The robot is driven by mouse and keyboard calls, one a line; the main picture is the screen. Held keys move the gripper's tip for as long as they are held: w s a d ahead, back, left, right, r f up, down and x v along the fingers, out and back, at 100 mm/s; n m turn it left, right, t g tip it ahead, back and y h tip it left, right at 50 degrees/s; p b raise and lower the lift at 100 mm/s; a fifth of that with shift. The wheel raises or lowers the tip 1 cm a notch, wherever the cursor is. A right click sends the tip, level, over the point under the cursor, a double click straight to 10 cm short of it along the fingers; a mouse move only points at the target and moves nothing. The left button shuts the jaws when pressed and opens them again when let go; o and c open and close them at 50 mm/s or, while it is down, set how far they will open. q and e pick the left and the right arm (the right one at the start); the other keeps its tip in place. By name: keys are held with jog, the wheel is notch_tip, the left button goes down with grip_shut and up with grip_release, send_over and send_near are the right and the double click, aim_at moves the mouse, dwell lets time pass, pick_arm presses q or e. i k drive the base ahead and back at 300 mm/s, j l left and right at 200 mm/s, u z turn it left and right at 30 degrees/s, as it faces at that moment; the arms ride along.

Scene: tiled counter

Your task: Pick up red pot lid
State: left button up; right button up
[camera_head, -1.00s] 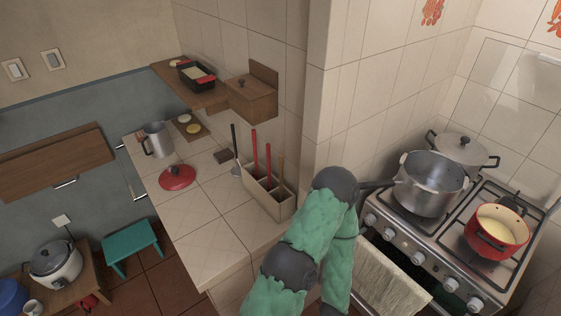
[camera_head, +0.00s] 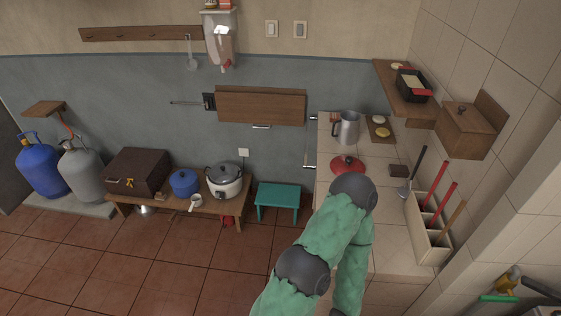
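The red pot lid (camera_head: 348,165) lies on the tiled counter, knob up, near the counter's left edge. A green-sleeved arm of mine rises from the bottom edge and bends at a grey joint just in front of the lid, close to the lid's lower edge in the picture. Its forearm drops back down out of the frame, so its gripper is not seen. I see no gripper on the lid.
A metal jug (camera_head: 346,128) stands behind the lid, with a board of round items (camera_head: 379,127) beside it. A utensil box (camera_head: 430,232) stands at the right counter edge. A teal stool (camera_head: 278,197) and low bench (camera_head: 225,215) stand left. Floor is open at lower left.

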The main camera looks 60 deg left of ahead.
aim_at(340, 164)
jog(key=u, duration=1.35)
jog(key=z, duration=2.65)
jog(key=k+j, duration=0.4)
jog(key=k+j+z, duration=0.1)
jog(key=k+j, duration=0.25)
jog(key=j, duration=0.2)
